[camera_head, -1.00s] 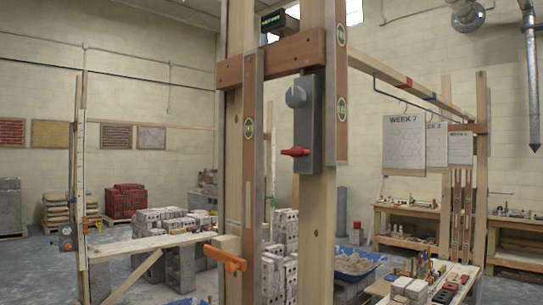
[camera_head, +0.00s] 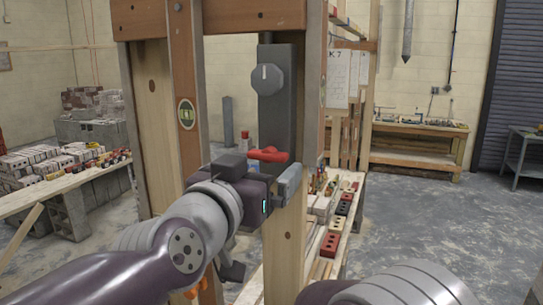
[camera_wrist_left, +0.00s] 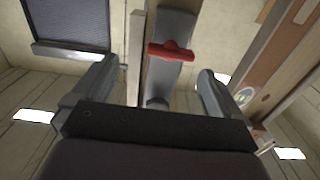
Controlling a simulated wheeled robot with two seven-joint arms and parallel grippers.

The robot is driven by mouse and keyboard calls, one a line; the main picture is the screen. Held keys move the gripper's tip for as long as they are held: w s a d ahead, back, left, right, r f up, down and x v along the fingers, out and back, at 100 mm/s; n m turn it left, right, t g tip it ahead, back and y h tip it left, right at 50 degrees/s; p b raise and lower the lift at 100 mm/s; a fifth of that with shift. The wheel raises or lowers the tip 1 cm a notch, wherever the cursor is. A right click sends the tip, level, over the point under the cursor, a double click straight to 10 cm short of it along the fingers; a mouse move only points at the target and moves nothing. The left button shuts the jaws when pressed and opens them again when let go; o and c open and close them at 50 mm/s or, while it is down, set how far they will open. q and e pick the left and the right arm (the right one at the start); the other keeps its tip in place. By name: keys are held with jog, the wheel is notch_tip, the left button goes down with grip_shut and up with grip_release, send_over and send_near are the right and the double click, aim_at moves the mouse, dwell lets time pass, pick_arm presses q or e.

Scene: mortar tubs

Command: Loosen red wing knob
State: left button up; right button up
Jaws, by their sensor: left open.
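The red wing knob (camera_head: 268,154) sits on the lower part of a tall grey housing (camera_head: 279,118) fixed to a wooden post. Its wings lie roughly level. My left gripper (camera_head: 262,176) is open just below and in front of the knob, partly overlapping it in the head view. In the left wrist view the red wing knob (camera_wrist_left: 171,51) shows between and beyond the two spread fingers of the left gripper (camera_wrist_left: 154,82), with nothing held. Contact is not visible. A round grey dial (camera_head: 267,79) is above the knob. My right gripper is out of view.
A wooden post with a level vial (camera_head: 186,114) stands left of the housing. A bench (camera_head: 345,222) with bricks and small items is close behind on the right. A brick pile (camera_head: 50,160) is at left. Open floor (camera_head: 410,215) lies at right.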

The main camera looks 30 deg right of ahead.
aim_at(265, 159)
pick_arm(q)
jog(key=w+d, duration=0.1)
jog(key=w, duration=0.1)
jog(key=w+d, duration=0.1)
jog(key=w+d+p, duration=0.1)
jog(key=w, duration=0.1)
jog(key=shift+w+f, duration=0.15)
jog(key=shift+w, duration=0.15)
jog(key=shift+s+d, duration=0.4)
jog(key=shift+s, duration=0.2)
jog(key=shift+w+a, duration=0.2)
jog(key=shift+w, duration=0.15)
jog(key=c, duration=1.1)
jog(key=shift+o, duration=0.2)
jog(key=shift+s, duration=0.1)
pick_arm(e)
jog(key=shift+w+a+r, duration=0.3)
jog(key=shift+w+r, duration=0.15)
